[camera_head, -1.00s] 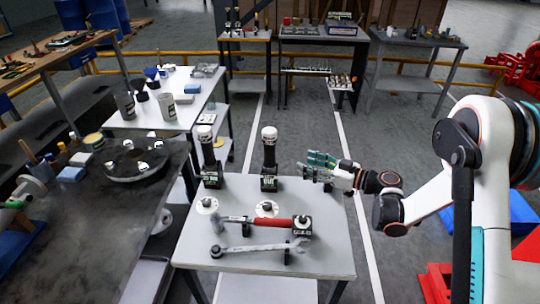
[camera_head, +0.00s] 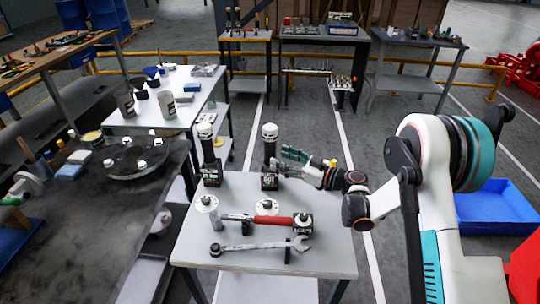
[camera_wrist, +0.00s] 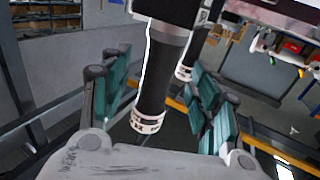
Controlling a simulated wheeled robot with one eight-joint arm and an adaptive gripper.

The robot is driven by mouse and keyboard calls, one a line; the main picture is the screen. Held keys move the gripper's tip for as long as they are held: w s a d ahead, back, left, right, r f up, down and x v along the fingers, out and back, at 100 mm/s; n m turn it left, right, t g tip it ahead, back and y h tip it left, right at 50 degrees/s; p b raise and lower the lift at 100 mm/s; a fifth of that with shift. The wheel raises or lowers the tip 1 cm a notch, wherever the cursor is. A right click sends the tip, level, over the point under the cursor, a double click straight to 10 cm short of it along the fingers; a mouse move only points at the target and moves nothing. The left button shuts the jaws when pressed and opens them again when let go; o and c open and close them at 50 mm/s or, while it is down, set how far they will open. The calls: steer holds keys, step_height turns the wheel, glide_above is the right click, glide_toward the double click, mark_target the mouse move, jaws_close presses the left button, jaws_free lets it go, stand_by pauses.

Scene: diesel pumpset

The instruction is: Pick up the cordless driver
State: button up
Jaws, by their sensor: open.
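Two alike driver-shaped tools stand upright on the small light table, each with a black shaft, a pale top and a black block at its foot. The right driver (camera_head: 269,143) is nearest my gripper; the left driver (camera_head: 206,147) stands beyond it. My gripper (camera_head: 287,161) is open, just right of the right driver, its green-padded fingers pointing left. In the wrist view, the near driver (camera_wrist: 160,75) shows between the spread fingers of my gripper (camera_wrist: 160,95), and the pads look apart from it. The other driver (camera_wrist: 188,58) is partly hidden behind.
On the light table (camera_head: 190,250) lie a red-handled hammer (camera_head: 270,220) and a wrench (camera_head: 262,246). A dark bench (camera_head: 90,240) with a round flange stands left, and a white table with cups behind it.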

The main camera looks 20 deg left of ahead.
mark_target(270, 153)
steer(key=b+x, duration=0.2)
steer(key=x, duration=0.3)
steer(key=shift+r, duration=0.2)
jaws_close()
